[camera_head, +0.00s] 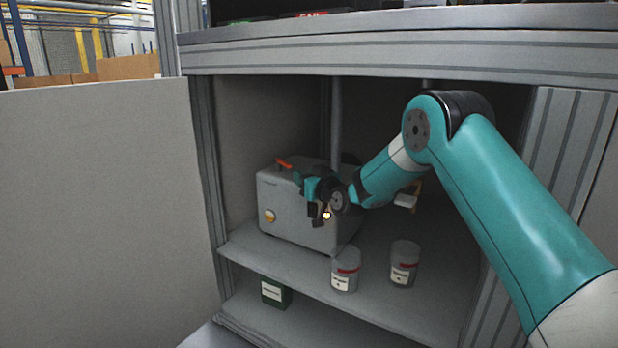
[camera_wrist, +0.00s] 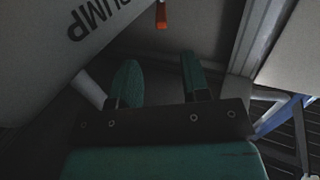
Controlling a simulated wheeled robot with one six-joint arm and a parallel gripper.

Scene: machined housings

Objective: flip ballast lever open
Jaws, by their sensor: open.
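A grey box-shaped machine (camera_head: 285,212) stands on the cabinet shelf. In the wrist view its wall (camera_wrist: 75,70) carries the letters "UMP". An orange-red lever (camera_head: 284,163) sits at the top of the machine near its left end. Its orange tip also shows in the wrist view (camera_wrist: 161,15), beyond the fingers and roughly in line with the gap between them. The lever's base is not clear.
Two grey canisters with red bands, one left (camera_head: 345,270) and one right (camera_head: 404,264), stand on the shelf (camera_head: 300,262) in front. A green box (camera_head: 275,292) lies on the level below. A cabinet post (camera_head: 210,170) rises at left, and a grey beam (camera_head: 400,52) crosses above.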

